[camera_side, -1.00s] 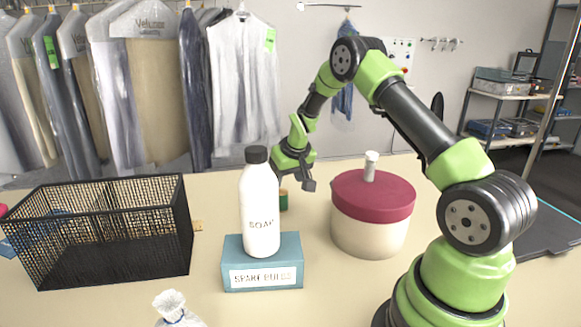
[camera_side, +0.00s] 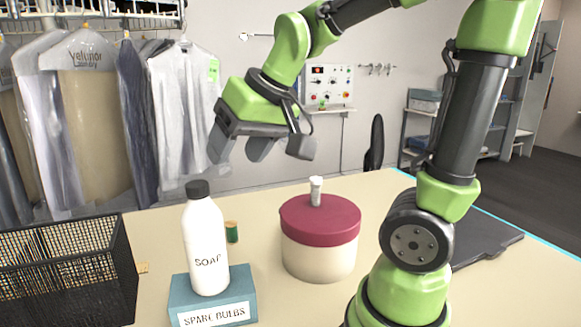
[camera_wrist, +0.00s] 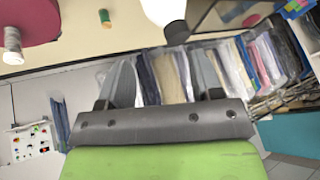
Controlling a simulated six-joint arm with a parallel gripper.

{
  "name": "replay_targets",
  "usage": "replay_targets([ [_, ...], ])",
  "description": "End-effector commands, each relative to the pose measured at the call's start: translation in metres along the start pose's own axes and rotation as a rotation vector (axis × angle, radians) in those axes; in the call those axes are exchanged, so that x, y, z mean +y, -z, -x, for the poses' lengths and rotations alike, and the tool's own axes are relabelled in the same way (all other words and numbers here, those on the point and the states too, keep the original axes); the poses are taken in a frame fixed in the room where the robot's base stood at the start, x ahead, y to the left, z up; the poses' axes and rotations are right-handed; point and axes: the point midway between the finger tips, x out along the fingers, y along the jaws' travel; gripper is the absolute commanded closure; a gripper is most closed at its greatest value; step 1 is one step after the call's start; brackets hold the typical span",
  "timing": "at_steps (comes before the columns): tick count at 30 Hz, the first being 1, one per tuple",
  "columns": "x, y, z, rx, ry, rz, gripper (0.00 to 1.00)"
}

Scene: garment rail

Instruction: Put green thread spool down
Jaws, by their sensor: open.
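The green thread spool (camera_side: 232,232) stands upright on the table, behind and right of the soap bottle and left of the red-lidded pot. The wrist view, which is turned about, shows the spool (camera_wrist: 105,18) on the bare table near the top edge. My gripper (camera_side: 262,148) is open and empty, raised high above the table and well clear of the spool. In the wrist view its two fingers (camera_wrist: 165,85) are spread, with only the hanging garments beyond them.
A white soap bottle (camera_side: 208,248) stands on a teal box (camera_side: 216,308). A cream pot with a red lid (camera_side: 320,218) carries a white spool on top. A black wire basket (camera_side: 128,268) stands at left. Table (camera_side: 262,268) between bottle and pot is mostly clear.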

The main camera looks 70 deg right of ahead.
Motion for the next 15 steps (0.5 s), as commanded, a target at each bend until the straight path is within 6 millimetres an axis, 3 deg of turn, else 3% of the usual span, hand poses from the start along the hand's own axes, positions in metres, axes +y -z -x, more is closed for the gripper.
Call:
replay_targets([
  [3, -0.011, -0.041, 0.03, 0.016, 0.073, 0.009, 0.41],
  [7, -0.013, -0.075, 0.045, 0.015, 0.13, 0.012, 0.41],
  [10, -0.012, -0.091, 0.05, 0.012, 0.155, 0.013, 0.41],
  [15, -0.012, -0.099, 0.052, 0.01, 0.168, 0.012, 0.41],
])
